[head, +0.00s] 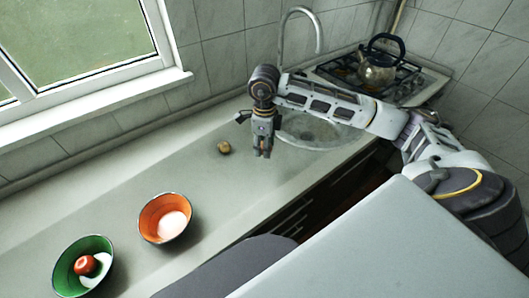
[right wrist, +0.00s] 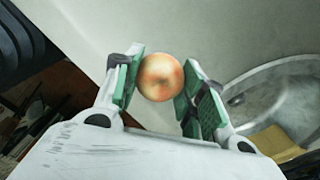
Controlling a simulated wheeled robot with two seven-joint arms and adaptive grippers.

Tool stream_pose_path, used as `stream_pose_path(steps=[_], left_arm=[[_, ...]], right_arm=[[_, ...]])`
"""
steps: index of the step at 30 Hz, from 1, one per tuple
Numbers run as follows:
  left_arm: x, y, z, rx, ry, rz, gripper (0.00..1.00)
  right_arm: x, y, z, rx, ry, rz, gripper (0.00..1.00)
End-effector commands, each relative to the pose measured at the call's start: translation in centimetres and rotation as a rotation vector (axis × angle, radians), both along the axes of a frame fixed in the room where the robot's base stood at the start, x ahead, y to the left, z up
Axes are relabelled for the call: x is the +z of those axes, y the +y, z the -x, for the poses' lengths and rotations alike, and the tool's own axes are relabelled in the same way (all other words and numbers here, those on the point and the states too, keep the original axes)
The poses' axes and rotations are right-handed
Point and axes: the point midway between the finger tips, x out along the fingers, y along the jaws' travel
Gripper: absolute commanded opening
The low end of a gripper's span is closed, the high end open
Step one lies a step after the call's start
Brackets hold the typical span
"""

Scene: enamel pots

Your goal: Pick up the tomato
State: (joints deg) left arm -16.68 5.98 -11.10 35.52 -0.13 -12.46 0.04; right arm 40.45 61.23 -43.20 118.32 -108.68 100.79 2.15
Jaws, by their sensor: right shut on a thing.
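A round orange-tan thing (right wrist: 161,77) with a brownish patch sits between the finger pads of my right gripper (right wrist: 161,90) in the right wrist view. I cannot tell surely whether it is the tomato. In the head view my right gripper (head: 263,150) points down over the counter, left of the sink. The held thing is hard to make out there. A red round thing (head: 84,265), tomato-like or apple-like, lies in the green bowl (head: 66,254) at the lower left, far from the gripper. My left gripper is not in view.
A small brownish round thing (head: 224,147) lies on the counter left of my right gripper. An orange bowl (head: 150,215) stands nearer. The sink (head: 325,133) and faucet (head: 300,12) are beside the arm, with a kettle (head: 377,70) on the stove behind. The counter's middle is clear.

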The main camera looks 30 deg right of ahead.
Motion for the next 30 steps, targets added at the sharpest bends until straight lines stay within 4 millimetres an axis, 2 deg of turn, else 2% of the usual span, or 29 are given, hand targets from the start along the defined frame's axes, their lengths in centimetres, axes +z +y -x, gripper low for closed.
stream_pose_path(steps=[6, 24, 30], left_arm=[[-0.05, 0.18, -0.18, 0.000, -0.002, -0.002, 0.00], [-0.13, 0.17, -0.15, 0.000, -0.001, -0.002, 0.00], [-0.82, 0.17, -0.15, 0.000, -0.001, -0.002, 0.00]], right_arm=[[0.67, -0.04, 0.02, 0.000, 0.000, 0.001, 0.16], [0.66, 0.07, -0.06, 0.002, 0.000, 0.019, 0.16], [0.44, -0.31, -0.31, -0.003, 0.000, 0.069, 0.16]])
